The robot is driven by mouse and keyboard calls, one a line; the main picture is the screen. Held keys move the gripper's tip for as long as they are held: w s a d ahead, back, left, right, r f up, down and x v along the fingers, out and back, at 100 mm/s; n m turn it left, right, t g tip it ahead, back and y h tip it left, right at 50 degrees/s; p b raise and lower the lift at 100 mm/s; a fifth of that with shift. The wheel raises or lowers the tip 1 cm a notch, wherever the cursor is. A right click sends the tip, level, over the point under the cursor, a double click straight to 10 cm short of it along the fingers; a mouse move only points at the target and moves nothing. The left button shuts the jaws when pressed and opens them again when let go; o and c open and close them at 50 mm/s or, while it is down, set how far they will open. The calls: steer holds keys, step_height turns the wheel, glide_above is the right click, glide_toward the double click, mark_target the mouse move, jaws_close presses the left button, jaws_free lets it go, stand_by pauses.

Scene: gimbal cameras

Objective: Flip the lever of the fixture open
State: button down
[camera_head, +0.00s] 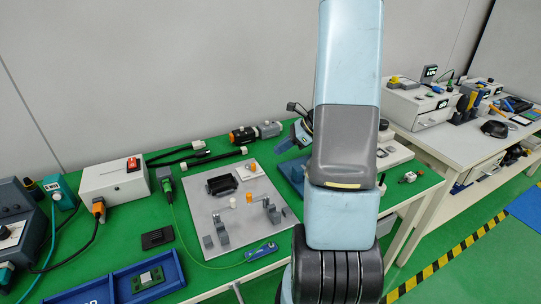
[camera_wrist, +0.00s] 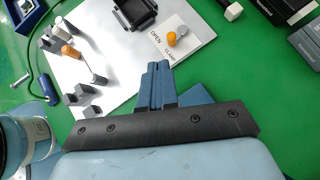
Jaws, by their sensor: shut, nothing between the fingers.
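The fixture is a light grey plate (camera_head: 203,215) on the green bench, also in the wrist view (camera_wrist: 118,52). A small lever with an orange knob (camera_wrist: 172,39) and a grey round part (camera_wrist: 182,31) sits on that label; the knob also shows in the head view (camera_head: 252,168). My gripper (camera_wrist: 160,68) has its blue fingers together and empty. In the wrist view the fingertips are just below the knob, apart from it in the picture; their height is unclear. In the head view my arm hides much of the gripper.
A black square holder (camera_head: 221,184) and several grey clamps stand on the plate, with orange and white cylinders. A white box with a red switch (camera_head: 115,180) and a blue tray (camera_head: 130,280) are left.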

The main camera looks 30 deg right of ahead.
steer(key=shift+v, duration=1.25)
steer(key=shift+s+a, duration=0.15)
steer(key=s+a+r+n+h, duration=0.4)
steer(key=s+a+r+n, duration=0.4)
steer(key=r+n, duration=0.4)
steer(key=s+a+r+n+t+h, duration=0.1)
steer(key=s+a+r+n+h, duration=0.3)
steer(key=s+a+r+n, duration=0.5)
step_height(320, 180, up, 3)
steer(key=s+n, duration=0.2)
steer(key=n, duration=0.1)
steer(key=shift+s+a, duration=0.15)
steer(key=shift+a, duration=0.05)
